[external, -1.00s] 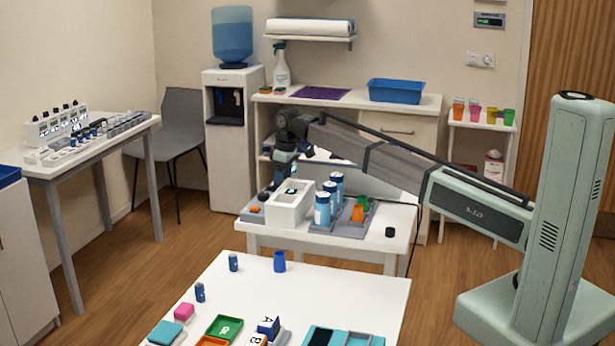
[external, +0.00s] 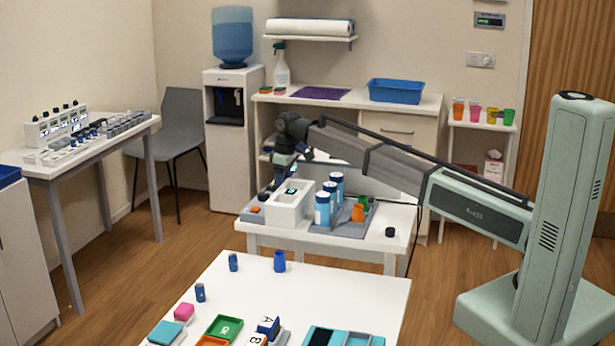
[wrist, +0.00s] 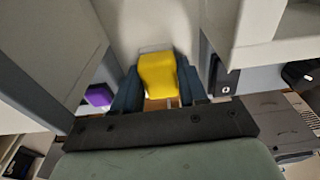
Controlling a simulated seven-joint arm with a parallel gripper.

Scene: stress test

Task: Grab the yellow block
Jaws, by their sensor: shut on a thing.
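The yellow block (wrist: 158,75) is in the wrist view, between the two dark blue fingers of my gripper (wrist: 158,88). The fingers touch its sides, and my gripper is shut on it. In the external view my gripper (external: 283,170) is at the far end of the arm, behind the white device on the middle table. The yellow block is hidden in the external view.
The middle table (external: 375,245) holds a white device (external: 290,205), several blue-and-white bottles (external: 323,208) and an orange cup (external: 358,212). Behind stands a white cabinet (external: 350,95) with a blue bin (external: 402,91). A front table (external: 340,300) carries small coloured things.

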